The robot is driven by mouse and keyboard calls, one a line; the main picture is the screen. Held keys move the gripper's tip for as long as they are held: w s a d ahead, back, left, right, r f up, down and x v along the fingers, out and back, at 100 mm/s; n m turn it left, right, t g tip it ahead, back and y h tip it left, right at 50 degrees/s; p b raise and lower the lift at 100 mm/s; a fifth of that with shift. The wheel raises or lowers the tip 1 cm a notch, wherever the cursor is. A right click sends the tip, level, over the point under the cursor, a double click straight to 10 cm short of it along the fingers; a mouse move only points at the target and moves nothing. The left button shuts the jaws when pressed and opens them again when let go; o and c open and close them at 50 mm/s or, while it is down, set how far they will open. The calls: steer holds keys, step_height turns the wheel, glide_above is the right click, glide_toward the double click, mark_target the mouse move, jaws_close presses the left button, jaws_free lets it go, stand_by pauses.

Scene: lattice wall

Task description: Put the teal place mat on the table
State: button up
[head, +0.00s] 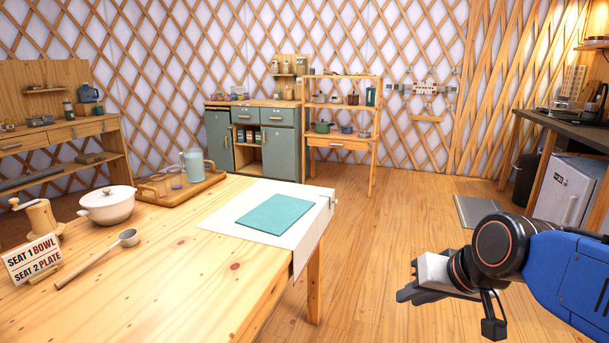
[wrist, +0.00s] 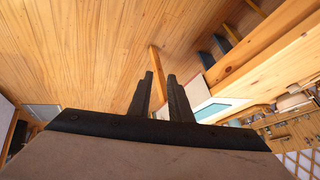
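The teal place mat (head: 275,214) lies flat on a white cloth (head: 225,213) at the right end of the wooden table (head: 180,270). The cloth hangs over the table's edge. Part of the mat also shows in the wrist view (wrist: 214,108), beyond my fingers. My gripper (head: 408,288) is off the table's right side, over the floor, apart from the mat. In the wrist view its two fingers (wrist: 161,76) stand apart with a narrow gap and nothing between them.
On the table are a white lidded pot (head: 107,207), a ladle (head: 95,258), a grinder (head: 38,217), a seat sign (head: 33,260) and a wooden tray (head: 205,184) with a pitcher (head: 193,165). Cabinets and shelves line the lattice wall. The floor (head: 400,215) right of the table is mostly clear.

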steer(key=s+d+f+g+h, duration=0.1)
steer(key=s+d+f, duration=0.1)
steer(key=s+d, duration=0.1)
steer(key=s+d+f+n+h, duration=0.1)
steer(key=s+d+f, duration=0.2)
steer(key=s, duration=0.3)
steer(key=shift+s+d+f+g+h, duration=0.15)
steer(key=shift+s+d+g+h, duration=0.2)
steer(key=shift+d, duration=0.35)
steer(key=shift+w, duration=0.15)
